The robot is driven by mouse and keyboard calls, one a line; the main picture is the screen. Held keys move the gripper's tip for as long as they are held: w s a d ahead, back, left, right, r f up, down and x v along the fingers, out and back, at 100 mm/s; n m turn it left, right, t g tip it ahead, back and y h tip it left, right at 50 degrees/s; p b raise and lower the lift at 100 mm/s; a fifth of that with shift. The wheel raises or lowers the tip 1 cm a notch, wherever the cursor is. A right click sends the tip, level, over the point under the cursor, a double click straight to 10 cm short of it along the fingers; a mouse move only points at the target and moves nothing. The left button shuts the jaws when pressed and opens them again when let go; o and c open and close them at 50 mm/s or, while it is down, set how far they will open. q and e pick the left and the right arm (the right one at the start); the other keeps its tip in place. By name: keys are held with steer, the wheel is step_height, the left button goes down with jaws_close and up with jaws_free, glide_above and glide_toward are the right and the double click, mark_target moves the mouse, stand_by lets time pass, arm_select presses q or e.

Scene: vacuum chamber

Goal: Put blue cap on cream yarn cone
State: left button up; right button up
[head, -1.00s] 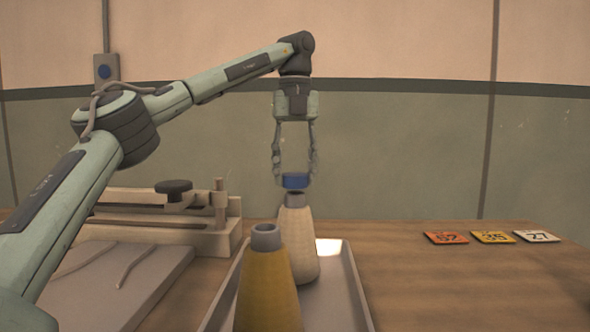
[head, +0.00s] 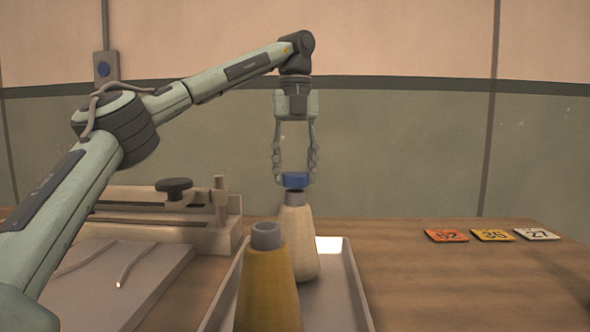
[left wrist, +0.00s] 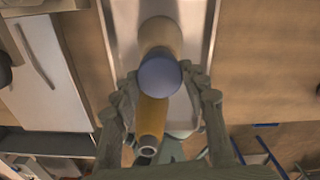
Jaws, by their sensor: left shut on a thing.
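The blue cap (head: 295,181) is between the fingertips of my left gripper (head: 295,178), which is shut on it. The cap is right above the grey top of the cream yarn cone (head: 296,240); I cannot tell whether they touch. In the left wrist view the cap (left wrist: 159,76) overlaps the cream cone (left wrist: 162,36), with my left gripper's fingers (left wrist: 160,88) at either side. The cream cone stands upright on a grey tray (head: 350,284). My right gripper is not in view.
A yellow yarn cone (head: 267,285) with a bare grey top stands nearer on the tray, in front of the cream one. A wooden fixture with a dark knob (head: 174,186) and a grey board (head: 120,280) are at left. Numbered cards (head: 491,235) lie at right on open table.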

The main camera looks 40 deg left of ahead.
arm_select(q)
steer(key=shift+f+b, duration=0.8)
steer(key=shift+f, duration=0.75)
steer(key=o, duration=0.9)
steer(key=shift+r, duration=0.1)
steer(key=shift+r, duration=6)
steer(key=shift+f, duration=0.1)
